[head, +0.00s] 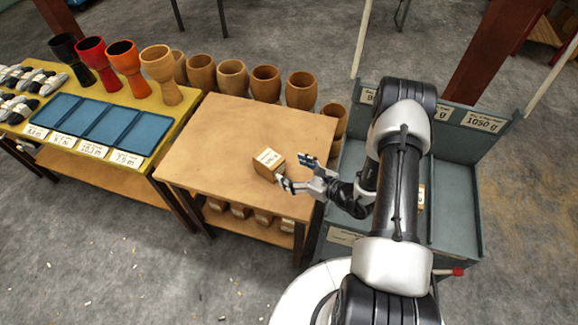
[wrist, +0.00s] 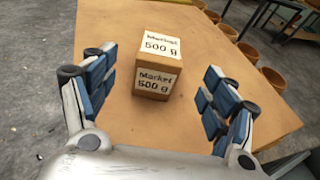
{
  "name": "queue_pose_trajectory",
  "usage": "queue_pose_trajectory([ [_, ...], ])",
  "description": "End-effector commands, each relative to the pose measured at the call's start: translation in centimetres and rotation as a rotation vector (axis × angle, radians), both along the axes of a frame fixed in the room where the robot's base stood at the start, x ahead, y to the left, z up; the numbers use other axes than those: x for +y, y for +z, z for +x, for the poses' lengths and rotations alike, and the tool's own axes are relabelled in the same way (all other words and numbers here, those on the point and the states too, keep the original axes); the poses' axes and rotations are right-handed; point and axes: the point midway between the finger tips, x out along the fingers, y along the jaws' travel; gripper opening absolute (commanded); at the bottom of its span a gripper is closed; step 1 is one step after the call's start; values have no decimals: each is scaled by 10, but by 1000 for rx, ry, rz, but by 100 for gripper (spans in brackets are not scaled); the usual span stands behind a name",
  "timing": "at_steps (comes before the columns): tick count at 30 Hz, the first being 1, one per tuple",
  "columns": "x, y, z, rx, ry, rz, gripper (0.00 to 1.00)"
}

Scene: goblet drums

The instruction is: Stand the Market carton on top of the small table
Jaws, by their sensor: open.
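The Market carton (head: 268,164) is a small brown box with white labels. It stands upright on the small table (head: 225,135), near the table's right side. In the wrist view the carton (wrist: 158,62) shows "Market 500 g" on its front and a label on its top. My gripper (head: 294,172) is just to the right of the carton in the head view. In the wrist view my gripper (wrist: 155,95) is open, with the carton ahead between the spread fingers. I see clear space between each finger and the carton.
Several wooden drum shells (head: 265,84) stand behind the table. A yellow table (head: 110,115) with goblet drums and blue trays (head: 85,122) is at left. A grey walled bin (head: 458,200) stands at right. The small table's left part is clear; its lower shelf holds several small boxes (head: 240,211).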

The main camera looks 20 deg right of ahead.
Motion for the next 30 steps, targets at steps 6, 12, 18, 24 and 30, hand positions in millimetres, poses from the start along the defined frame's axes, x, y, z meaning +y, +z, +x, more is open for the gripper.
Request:
queue_pose_trajectory([
  [6, 37, 75, 8, -96, 227, -68, 78],
  [12, 105, 180, -23, -232, 634, -238, 78],
  [18, 148, 251, -89, -344, 1022, -485, 78],
  [24, 157, 292, -162, -438, 1357, -808, 78],
  [30, 134, 317, -220, -512, 1617, -1206, 78],
])
